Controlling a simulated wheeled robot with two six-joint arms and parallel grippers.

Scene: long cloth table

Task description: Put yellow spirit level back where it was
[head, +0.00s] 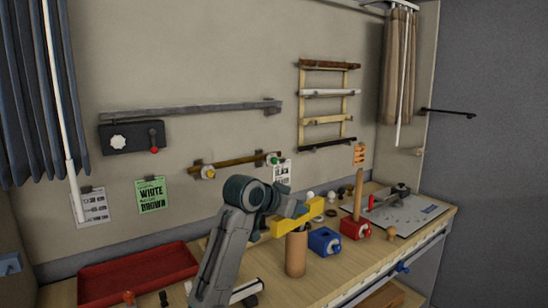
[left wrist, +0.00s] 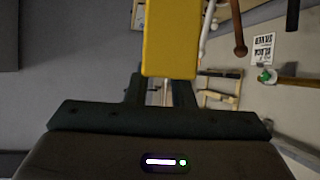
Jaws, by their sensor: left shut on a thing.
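The yellow spirit level (head: 312,212) is a long yellow bar. My left gripper (head: 292,208) is shut on it and holds it above the workbench, nearly level. In the head view it overlaps the top of a brown cylinder (head: 296,255); I cannot tell whether they touch. My right gripper is not in view.
A red tray (head: 135,276) lies at the bench's left. A blue block (head: 324,240) and a red block with an upright wooden handle (head: 355,228) stand right of the cylinder. A grey board (head: 415,215) lies further right. A slatted rack (head: 327,92) and rails (head: 190,109) hang on the wall.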

